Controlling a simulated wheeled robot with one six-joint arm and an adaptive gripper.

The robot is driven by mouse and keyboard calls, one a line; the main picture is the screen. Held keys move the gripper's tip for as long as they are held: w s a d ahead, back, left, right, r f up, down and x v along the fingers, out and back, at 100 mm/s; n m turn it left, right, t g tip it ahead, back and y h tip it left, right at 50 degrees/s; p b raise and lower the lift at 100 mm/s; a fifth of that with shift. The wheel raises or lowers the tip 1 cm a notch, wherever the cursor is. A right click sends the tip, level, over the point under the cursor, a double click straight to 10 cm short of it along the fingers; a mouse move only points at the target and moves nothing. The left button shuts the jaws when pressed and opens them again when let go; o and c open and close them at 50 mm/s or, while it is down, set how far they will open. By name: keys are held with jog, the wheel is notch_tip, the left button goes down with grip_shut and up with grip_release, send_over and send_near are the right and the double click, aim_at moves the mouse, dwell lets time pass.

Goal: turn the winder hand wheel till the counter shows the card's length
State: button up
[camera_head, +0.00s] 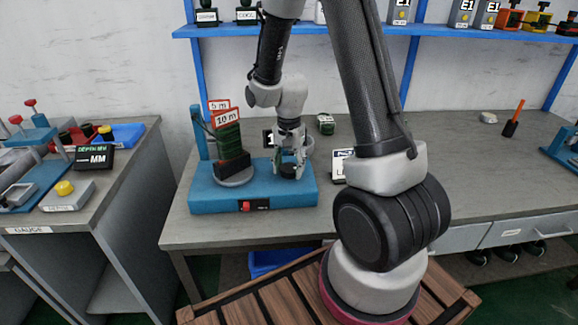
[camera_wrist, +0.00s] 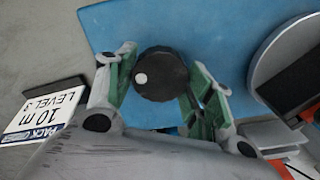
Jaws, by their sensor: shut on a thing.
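The winder has a blue base (camera_head: 210,200) on the bench; the base also fills much of the wrist view (camera_wrist: 215,25). The hand wheel (camera_wrist: 160,73) is a dark ribbed knob with a white dot, at the middle top of the wrist view. My gripper (camera_head: 289,168) points down over the base's right part, its green-padded fingers (camera_wrist: 157,92) closed on either side of the hand wheel. The card (camera_wrist: 42,112) reads 10 m, LEVEL 3; it stands right of the winder (camera_head: 340,165). No counter reading is legible.
The winder's reel (camera_head: 235,178) with dark green coil and red 5 m and 10 m tags (camera_head: 228,117) stands left of my gripper. A small green item (camera_head: 326,124) lies behind. The bench (camera_head: 440,180) to the right is mostly clear. A gauge table (camera_head: 120,175) is at left.

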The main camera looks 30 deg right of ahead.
aim_at(289, 167)
jog(key=shift+w+m, duration=0.1)
jog(key=shift+m, duration=1)
jog(key=o, duration=1)
notch_tip(289, 167, up, 12)
jog(key=shift+r, duration=0.1)
